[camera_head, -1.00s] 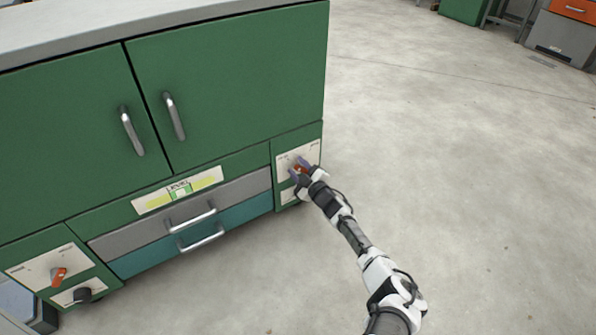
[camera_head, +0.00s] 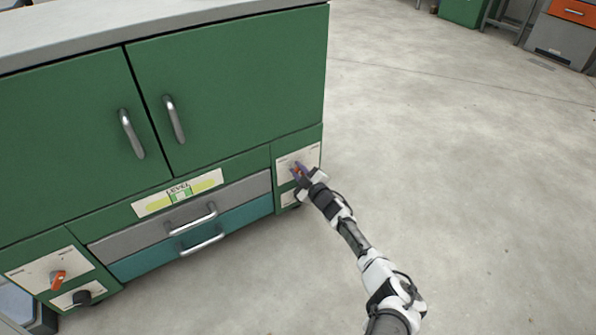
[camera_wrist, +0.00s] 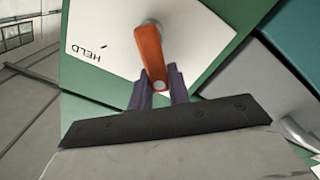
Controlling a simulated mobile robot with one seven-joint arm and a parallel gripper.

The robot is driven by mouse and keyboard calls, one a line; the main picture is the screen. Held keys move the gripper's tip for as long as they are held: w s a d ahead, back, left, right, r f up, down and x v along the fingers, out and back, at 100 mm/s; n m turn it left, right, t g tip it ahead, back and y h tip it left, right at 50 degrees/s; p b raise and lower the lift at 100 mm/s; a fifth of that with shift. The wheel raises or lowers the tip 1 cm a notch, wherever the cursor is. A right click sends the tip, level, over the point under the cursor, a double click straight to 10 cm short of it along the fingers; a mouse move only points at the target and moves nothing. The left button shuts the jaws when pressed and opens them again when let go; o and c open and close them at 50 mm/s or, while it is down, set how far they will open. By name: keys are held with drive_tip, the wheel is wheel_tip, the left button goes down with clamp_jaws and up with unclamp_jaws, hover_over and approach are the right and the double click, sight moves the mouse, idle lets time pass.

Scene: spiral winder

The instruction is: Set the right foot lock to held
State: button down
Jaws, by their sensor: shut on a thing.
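The right foot lock is an orange lever (camera_head: 297,169) on a white plate at the lower right of the green cabinet. In the wrist view the lever (camera_wrist: 149,52) runs from a round pivot at the top down between my fingers. The plate (camera_wrist: 205,35) shows the word HELD (camera_wrist: 86,52), upside down, to the left of the lever. The lever does not point at that word. My gripper (camera_wrist: 160,88) is shut on the lever's free end, one purple finger on each side. In the head view my gripper (camera_head: 299,174) hides part of the lever and plate.
The left foot lock's orange lever (camera_head: 58,279) sits on a similar plate at lower left. A level gauge (camera_head: 180,193), grey drawer (camera_head: 150,221) and teal drawer (camera_head: 160,257) lie between. The floor (camera_head: 450,180) right of the cabinet is clear.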

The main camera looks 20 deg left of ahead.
drive_tip(key=m, duration=0.3)
drive_tip(key=w+d+r+m+p, duration=0.1)
drive_tip(key=shift+m, duration=0.3)
drive_tip(key=m, duration=0.1)
drive_tip(key=w+m, duration=0.1)
drive_tip(key=m, duration=0.1)
drive_tip(key=d+m, duration=0.1)
drive_tip(key=m, duration=0.1)
drive_tip(key=shift+w+d, duration=0.1)
drive_tip(key=shift+w, duration=0.3)
drive_tip(key=m, duration=0.2)
drive_tip(key=w+d+m, duration=0.1)
drive_tip(key=m, duration=0.1)
drive_tip(key=shift+f+b, duration=0.2)
drive_tip(key=shift+b, duration=0.15)
drive_tip(key=shift+w+d+f+m+b, duration=0.2)
drive_tip(key=shift+w+m+b, duration=0.1)
drive_tip(key=shift+m, duration=0.65)
drive_tip(key=shift+w+d+f+m+b, duration=0.15)
drive_tip(key=shift+w+f+m+b, duration=0.1)
drive_tip(key=shift+m, duration=0.7)
drive_tip(key=c, duration=1.3)
unclamp_jaws()
drive_tip(key=shift+d+r, duration=0.1)
